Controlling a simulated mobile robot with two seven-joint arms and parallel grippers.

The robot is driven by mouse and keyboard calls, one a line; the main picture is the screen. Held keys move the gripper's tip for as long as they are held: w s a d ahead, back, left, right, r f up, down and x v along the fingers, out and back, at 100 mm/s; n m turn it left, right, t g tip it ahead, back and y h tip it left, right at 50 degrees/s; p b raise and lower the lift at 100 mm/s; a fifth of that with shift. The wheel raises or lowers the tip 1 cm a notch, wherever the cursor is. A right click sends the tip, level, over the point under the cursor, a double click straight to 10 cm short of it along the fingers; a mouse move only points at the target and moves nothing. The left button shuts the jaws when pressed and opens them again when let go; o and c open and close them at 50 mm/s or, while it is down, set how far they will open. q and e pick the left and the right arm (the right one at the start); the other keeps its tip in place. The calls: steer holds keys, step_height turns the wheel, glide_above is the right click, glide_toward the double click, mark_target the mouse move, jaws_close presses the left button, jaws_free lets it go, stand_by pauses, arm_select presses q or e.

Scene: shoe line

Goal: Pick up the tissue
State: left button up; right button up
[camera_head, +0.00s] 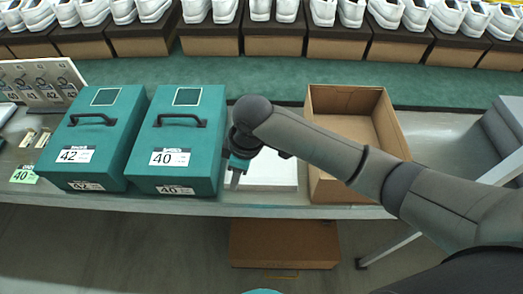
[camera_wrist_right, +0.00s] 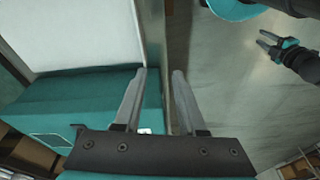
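A white flat block or stack (camera_head: 272,172), which looks like the tissue, lies on the table between a teal shoe box and an open brown box. My right forearm covers part of it. In the right wrist view a large white surface (camera_wrist_right: 85,35), probably the same stack, is left of the fingers. My right gripper (camera_head: 236,182) is over the stack's left side, close to the teal box. In the wrist view its fingers (camera_wrist_right: 160,75) are apart with nothing between them. My left gripper (camera_wrist_right: 267,42) shows at the wrist view's upper right, fingers apart and empty.
Teal boxes labelled 42 (camera_head: 78,155) and 40 (camera_head: 172,157) stand left of the stack. The open brown carton (camera_head: 345,97) is at right, and another brown box (camera_head: 284,245) sits below the table edge. White shoes (camera_head: 275,10) line the back.

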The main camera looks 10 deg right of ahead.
mark_target(267, 171)
steer(key=w+d+r+n+h, duration=0.2)
steer(key=d+r, duration=0.2)
steer(key=r, duration=0.1)
steer(key=shift+g, duration=0.4)
step_height(267, 171, down, 10)
steer(key=shift+s+d+f+b, duration=0.1)
steer(key=shift+b, duration=1)
step_height(267, 171, down, 5)
steer(key=shift+d+f+b, duration=0.1)
steer(key=shift+d+b, duration=0.05)
steer(key=shift+b, duration=0.75)
jaws_close()
